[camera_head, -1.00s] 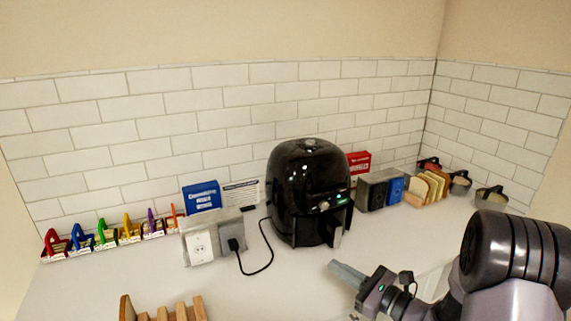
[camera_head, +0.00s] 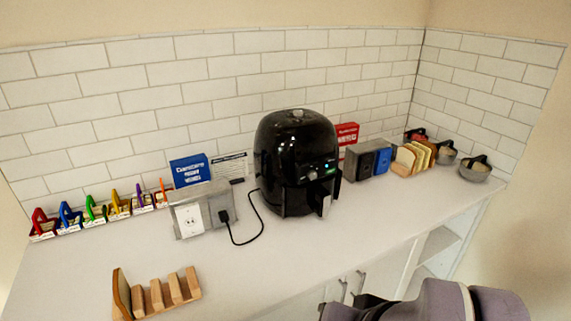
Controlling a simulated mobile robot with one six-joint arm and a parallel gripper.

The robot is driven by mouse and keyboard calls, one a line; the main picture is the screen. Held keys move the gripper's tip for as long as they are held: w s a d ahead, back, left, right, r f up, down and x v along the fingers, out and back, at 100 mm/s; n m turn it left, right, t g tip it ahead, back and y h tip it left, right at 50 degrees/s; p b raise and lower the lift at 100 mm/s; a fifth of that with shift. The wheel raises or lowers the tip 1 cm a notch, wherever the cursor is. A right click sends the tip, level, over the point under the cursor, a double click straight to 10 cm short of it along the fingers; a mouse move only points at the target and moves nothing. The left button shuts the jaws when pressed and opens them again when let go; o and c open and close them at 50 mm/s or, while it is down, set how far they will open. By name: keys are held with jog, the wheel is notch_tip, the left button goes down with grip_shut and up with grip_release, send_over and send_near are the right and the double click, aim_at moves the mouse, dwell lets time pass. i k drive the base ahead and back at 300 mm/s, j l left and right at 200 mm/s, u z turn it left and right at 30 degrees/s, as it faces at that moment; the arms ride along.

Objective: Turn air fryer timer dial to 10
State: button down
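The black air fryer (camera_head: 288,150) stands upright on the white counter in the middle of the view. Its front panel faces right and toward me, with a pale round dial (camera_head: 312,175) and a small green light close to it. The dial's numbers and pointer are too small to read. The fryer's handle (camera_head: 324,205) sticks out below the panel. Only purple-grey and black parts of my arm show at the bottom right edge, well below the fryer and apart from it. My gripper's fingers are outside the picture.
A grey outlet box (camera_head: 187,221) with the fryer's black cord stands left of it. A second grey box (camera_head: 355,164) and a bread rack (camera_head: 408,162) stand to the right. A wooden rack (camera_head: 158,297) lies at front left. The counter before the fryer is clear.

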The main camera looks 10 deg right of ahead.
aim_at(312, 175)
jog(key=i+j, duration=0.2)
jog(key=i, duration=0.2)
jog(key=i+j, duration=0.25)
jog(key=i, duration=0.15)
